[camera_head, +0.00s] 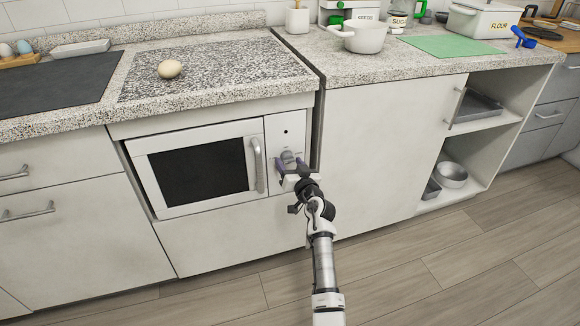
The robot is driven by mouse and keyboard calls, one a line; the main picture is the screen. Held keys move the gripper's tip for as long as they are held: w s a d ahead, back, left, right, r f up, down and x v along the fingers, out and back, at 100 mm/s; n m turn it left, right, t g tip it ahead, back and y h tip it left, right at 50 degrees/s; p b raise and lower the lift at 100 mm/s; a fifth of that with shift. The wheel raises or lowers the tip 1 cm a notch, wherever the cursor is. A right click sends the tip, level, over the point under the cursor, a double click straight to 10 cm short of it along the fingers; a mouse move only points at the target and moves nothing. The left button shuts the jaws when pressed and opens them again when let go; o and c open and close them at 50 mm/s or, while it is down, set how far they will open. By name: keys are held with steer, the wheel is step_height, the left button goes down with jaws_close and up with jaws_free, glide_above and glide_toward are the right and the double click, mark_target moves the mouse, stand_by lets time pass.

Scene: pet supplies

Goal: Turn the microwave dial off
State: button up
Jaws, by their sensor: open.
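The microwave (205,167) is built into the white cabinet front, with a dark window and a vertical silver handle (257,165) at its right. Its control panel (286,130) is a white strip to the right of the door. A round grey dial (288,157) shows on the panel, partly covered from below by my gripper. My gripper (291,168) is at the dial, open, with a finger on either side of the lower part of it. I cannot tell whether the fingers touch the dial, nor which way the dial points.
A pale round object (170,69) lies on the speckled counter above the microwave. A white pot (362,36) and a green mat (453,46) are on the right counter. Open shelves at the right hold a metal bowl (452,174). The wooden floor (400,275) is clear.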

steer(key=shift+w, duration=0.25)
steer(key=c, duration=0.9)
steer(key=shift+r, duration=0.1)
steer(key=shift+c, duration=0.2)
steer(key=shift+r+p, duration=0.1)
steer(key=shift+p, duration=0.6)
